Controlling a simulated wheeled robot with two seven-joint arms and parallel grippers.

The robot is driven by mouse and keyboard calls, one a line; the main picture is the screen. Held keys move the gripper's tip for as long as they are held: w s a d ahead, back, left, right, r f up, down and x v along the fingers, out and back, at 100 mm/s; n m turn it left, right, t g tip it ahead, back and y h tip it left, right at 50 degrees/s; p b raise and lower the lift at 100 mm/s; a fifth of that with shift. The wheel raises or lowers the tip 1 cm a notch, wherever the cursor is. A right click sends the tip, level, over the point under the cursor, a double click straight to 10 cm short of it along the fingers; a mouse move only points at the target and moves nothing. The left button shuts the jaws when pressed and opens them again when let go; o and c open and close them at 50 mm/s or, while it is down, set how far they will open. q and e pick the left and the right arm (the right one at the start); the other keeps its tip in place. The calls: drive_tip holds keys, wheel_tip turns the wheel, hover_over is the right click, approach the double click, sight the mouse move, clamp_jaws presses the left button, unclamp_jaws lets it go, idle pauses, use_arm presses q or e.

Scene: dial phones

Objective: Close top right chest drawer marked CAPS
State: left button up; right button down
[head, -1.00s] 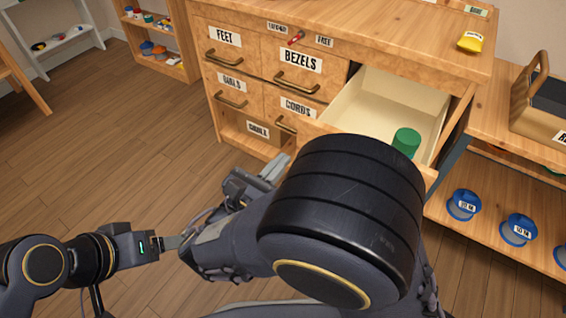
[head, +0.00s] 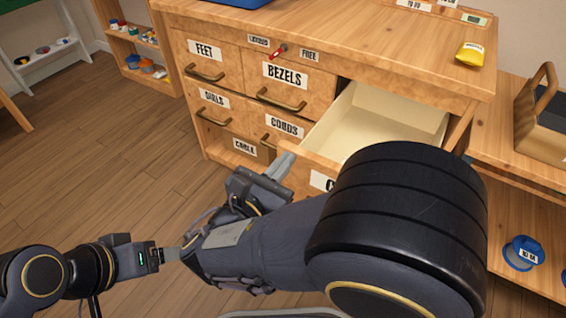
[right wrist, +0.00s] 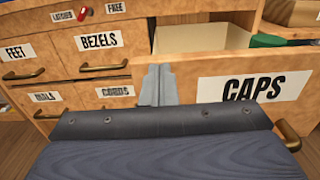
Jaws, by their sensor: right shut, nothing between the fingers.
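The CAPS drawer (head: 322,180) at the chest's top right is pulled well out, its pale inside showing. My forearm hides much of its front in the head view. In the right wrist view its wooden front with the CAPS label (right wrist: 255,87) faces me, and a brass handle (right wrist: 288,135) shows low at the right. My right gripper (head: 279,166) is shut and empty, at the left end of the drawer front. Its fingers (right wrist: 157,86) overlap that front in the wrist view; I cannot tell whether they touch. My left gripper (head: 172,254) is low at left, its jaw state unclear.
The chest (head: 400,60) has closed drawers marked FEET (head: 205,50) and BEZELS (head: 285,73), with more below. A red latch (head: 277,51) sits above BEZELS. A shelf with a blue spool (head: 522,252) stands at right.

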drive_tip(key=p+x, duration=0.5)
drive_tip(key=x, duration=2)
drive_tip(key=shift+f, duration=0.1)
